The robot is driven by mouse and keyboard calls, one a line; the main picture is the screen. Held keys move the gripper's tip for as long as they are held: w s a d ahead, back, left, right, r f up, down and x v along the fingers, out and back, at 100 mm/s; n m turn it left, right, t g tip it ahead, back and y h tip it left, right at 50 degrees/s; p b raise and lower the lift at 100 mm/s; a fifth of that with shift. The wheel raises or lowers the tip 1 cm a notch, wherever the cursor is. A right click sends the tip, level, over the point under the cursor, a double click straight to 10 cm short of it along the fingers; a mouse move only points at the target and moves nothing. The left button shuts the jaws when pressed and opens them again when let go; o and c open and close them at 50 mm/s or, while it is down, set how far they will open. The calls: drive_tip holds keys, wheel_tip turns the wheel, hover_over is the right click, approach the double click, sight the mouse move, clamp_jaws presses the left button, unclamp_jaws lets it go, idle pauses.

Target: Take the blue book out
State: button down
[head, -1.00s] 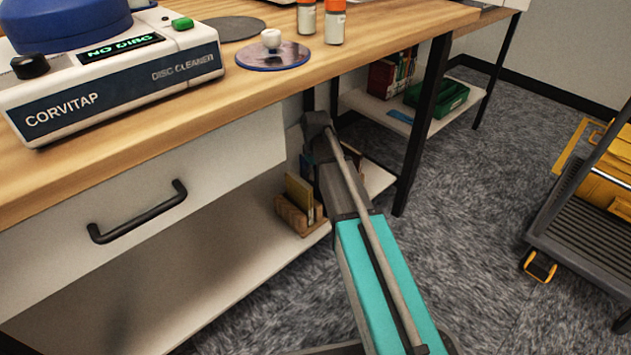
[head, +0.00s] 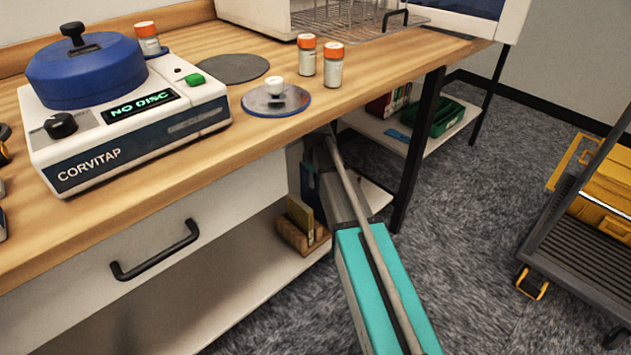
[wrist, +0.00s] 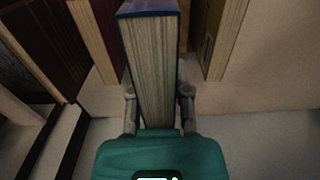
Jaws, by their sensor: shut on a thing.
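The blue book (wrist: 153,65) stands in the middle of the wrist view, with its page edges toward me and a dark blue cover edge at the top. My gripper (wrist: 158,95) is shut on it, one finger on each side. Neighbouring books stand apart on both sides, a reddish one with pale pages (wrist: 97,40) at left and another pale-paged book (wrist: 226,40) at right. In the head view my arm reaches under the worktop, and its fingers and the held book cannot be made out clearly there.
The worktop (head: 190,165) overhangs my arm. A wooden rack with a yellow book (head: 301,216) stands on the lower shelf (head: 250,268), left of my arm. A table leg (head: 418,150) is close at right. A cart (head: 580,240) stands further right, with open carpet between.

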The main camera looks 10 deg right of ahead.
drive_tip(key=shift+r+p, duration=1.25)
drive_tip(key=shift+r, duration=0.4)
